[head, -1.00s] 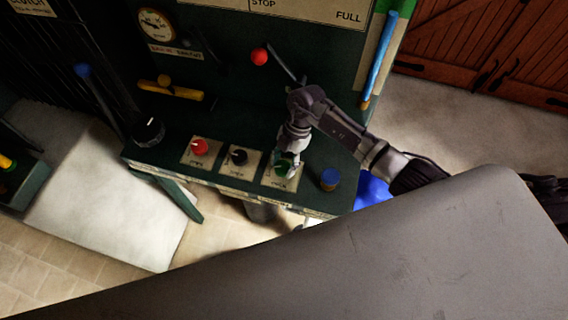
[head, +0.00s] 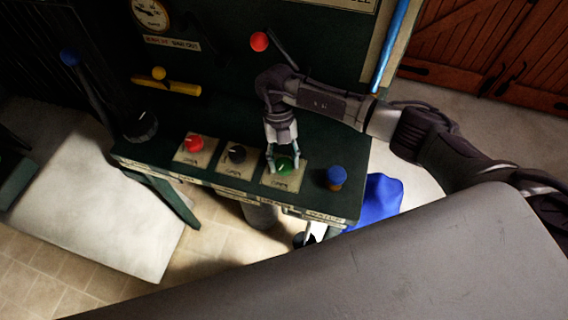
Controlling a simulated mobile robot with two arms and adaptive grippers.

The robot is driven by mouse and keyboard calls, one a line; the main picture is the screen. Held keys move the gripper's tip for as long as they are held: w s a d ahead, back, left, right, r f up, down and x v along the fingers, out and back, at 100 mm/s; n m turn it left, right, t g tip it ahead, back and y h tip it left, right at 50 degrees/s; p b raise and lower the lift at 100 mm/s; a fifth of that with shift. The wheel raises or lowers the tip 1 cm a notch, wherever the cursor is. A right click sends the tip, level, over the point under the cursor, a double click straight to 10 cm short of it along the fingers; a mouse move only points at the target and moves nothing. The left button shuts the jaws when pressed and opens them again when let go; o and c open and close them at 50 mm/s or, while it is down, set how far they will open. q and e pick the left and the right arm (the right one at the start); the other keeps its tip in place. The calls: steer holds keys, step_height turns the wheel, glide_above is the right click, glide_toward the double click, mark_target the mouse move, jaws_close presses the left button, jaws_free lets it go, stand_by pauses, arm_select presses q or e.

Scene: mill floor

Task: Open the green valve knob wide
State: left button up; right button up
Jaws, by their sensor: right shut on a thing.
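The green valve knob (head: 284,165) sits on a pale labelled plate (head: 277,182) at the right of a row of three knobs on the dark green machine ledge. My right gripper (head: 283,164) comes down from above with its fingers on either side of the green knob, shut on it. The fingers and wrist hide part of the knob, so its pointer cannot be made out. My left gripper is not in view.
A red knob (head: 194,143) and a black knob (head: 236,154) stand left of the green one. A blue-topped knob (head: 336,176) stands close on its right. A red ball-ended lever (head: 259,41) and a yellow handle (head: 166,85) are behind.

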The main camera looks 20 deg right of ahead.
steer(key=shift+n+h+b, duration=0.6)
steer(key=shift+n+b, duration=0.65)
steer(key=shift+n, duration=0.45)
steer(key=o, duration=1.2)
steer(key=shift+c, duration=0.2)
steer(key=shift+r, duration=0.1)
steer(key=v, duration=1.1)
steer(key=shift+a+r, duration=0.2)
steer(key=shift+r, duration=0.2)
steer(key=shift+f, duration=0.1)
